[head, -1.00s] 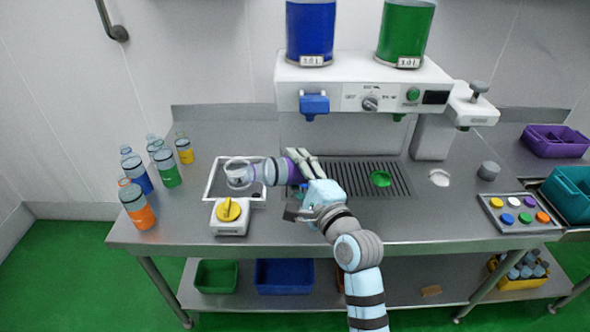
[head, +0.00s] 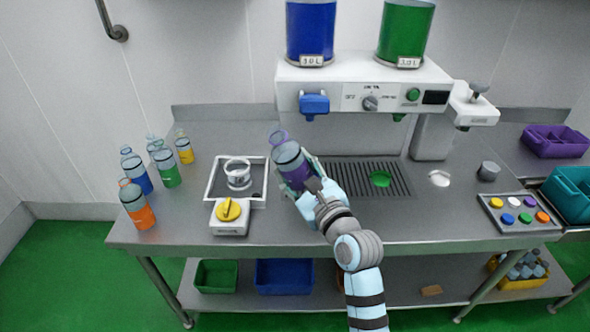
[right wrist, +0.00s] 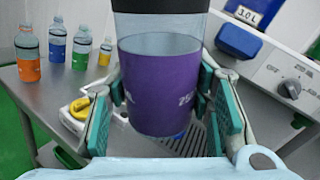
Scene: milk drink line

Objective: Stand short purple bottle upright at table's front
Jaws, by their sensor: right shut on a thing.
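The short purple bottle (head: 291,163) is clear at one end with a purple band. It is held above the table, tilted, its top leaning left in the head view. In the right wrist view the purple bottle (right wrist: 160,85) fills the middle, between teal finger pads on both sides. My right gripper (head: 301,174) is shut on the bottle; its far finger is partly hidden behind it. The steel table (head: 200,228) lies below. My left gripper is not in view.
Several bottles, including an orange one (head: 138,208), stand farther left. The front strip right of the knob is clear.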

